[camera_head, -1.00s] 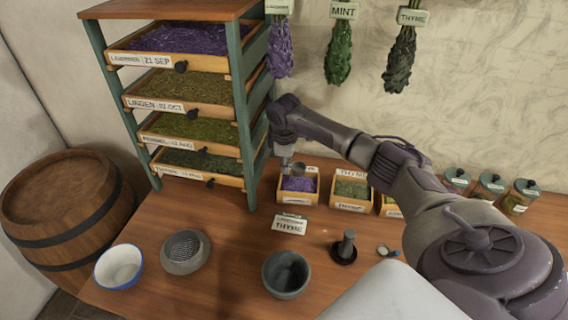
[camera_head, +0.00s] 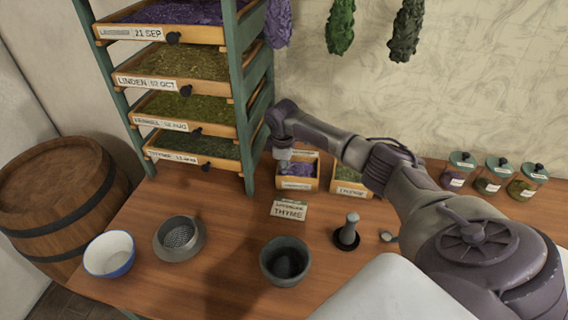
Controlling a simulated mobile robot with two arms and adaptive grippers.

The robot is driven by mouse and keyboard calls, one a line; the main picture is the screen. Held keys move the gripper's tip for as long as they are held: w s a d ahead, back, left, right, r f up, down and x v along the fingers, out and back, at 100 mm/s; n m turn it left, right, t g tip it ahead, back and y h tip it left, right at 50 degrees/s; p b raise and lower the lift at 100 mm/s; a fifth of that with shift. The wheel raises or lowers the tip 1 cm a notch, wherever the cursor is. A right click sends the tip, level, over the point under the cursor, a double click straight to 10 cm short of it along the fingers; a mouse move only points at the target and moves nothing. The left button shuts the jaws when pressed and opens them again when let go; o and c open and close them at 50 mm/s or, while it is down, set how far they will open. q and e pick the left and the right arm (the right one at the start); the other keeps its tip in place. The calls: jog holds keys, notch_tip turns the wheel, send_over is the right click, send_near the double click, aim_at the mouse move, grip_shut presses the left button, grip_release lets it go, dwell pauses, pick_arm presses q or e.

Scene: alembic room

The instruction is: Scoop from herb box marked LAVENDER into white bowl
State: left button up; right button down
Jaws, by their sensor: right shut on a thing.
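The herb box (camera_head: 297,184) with purple contents stands on the table right of the drawer rack; its small label is hard to read. My right gripper (camera_head: 284,153) is over the box's left part, pointing down. It is shut on a small grey metal scoop (camera_head: 285,165), whose lower end is at the purple herb and hard to make out. The white bowl (camera_head: 109,254), blue on its outside, stands at the table's left front, well away from the gripper. My left gripper is out of view.
A drawer rack (camera_head: 243,110) stands close left of my gripper. A box of green herb (camera_head: 349,188) is to the right. A sieve (camera_head: 179,237), a dark mortar (camera_head: 285,262), a pestle (camera_head: 348,233) and a THYME card (camera_head: 288,210) stand in front. Lidded jars (camera_head: 492,177) are at right.

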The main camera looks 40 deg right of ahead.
jog(key=shift+f, duration=0.4)
jog(key=shift+p, duration=0.3)
dwell(0.5)
jog(key=shift+s+d, duration=0.15)
jog(key=shift+s+d+r+p, duration=0.1)
jog(key=shift+p, duration=0.25)
jog(key=shift+s+d+p, duration=0.55)
jog(key=shift+s+d, duration=0.05)
jog(key=shift+s, duration=0.05)
notch_tip(320, 180, up, 8)
jog(key=p, duration=0.8)
jog(key=shift+r, duration=0.15)
